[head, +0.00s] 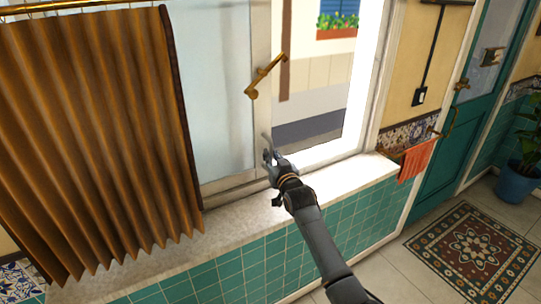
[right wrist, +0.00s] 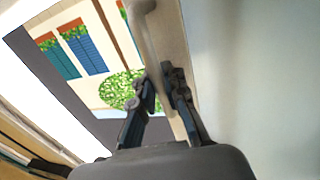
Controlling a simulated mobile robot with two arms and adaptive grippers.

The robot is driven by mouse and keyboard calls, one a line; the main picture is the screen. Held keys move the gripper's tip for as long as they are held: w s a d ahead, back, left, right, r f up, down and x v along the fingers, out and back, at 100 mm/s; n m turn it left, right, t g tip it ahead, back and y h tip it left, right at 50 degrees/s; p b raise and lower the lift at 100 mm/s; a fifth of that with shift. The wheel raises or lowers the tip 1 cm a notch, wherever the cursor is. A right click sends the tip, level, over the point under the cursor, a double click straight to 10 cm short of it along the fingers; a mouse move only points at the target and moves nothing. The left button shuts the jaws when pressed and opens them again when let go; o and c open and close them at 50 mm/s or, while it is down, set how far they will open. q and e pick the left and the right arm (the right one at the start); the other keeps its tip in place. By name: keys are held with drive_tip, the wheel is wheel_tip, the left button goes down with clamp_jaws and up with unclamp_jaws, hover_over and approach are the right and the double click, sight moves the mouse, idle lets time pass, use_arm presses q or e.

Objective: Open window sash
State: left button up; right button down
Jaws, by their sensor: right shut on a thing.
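The window sash (head: 261,122) is a pale frame with a greyish pane to its left, in the head view. A brass handle (head: 265,77) sits on its upright edge bar. To the right of that bar is a wide opening onto the outside. My right gripper (head: 268,153) is at the lower part of the bar, below the brass handle. In the right wrist view my right gripper (right wrist: 162,88) has its fingers on either side of the sash edge (right wrist: 178,125), shut on it. The exact finger contact is partly hidden. My left gripper is not in view.
A brown pleated curtain (head: 95,140) hangs at the left. A white sill (head: 335,178) runs below the window over green tiles (head: 250,262). At the right are an orange towel (head: 416,160), a green door (head: 465,135), a patterned rug (head: 474,252) and a potted plant (head: 519,182).

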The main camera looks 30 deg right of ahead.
drive_tip(key=shift+f, duration=0.25)
drive_tip(key=c, duration=1.4)
unclamp_jaws()
drive_tip(key=shift+d, duration=0.1)
drive_tip(key=shift+s+d+r, duration=0.15)
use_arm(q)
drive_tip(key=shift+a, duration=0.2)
use_arm(e)
drive_tip(key=s, duration=0.4)
drive_tip(key=s+a, duration=0.1)
drive_tip(key=s, duration=0.7)
drive_tip(key=shift+a, duration=0.2)
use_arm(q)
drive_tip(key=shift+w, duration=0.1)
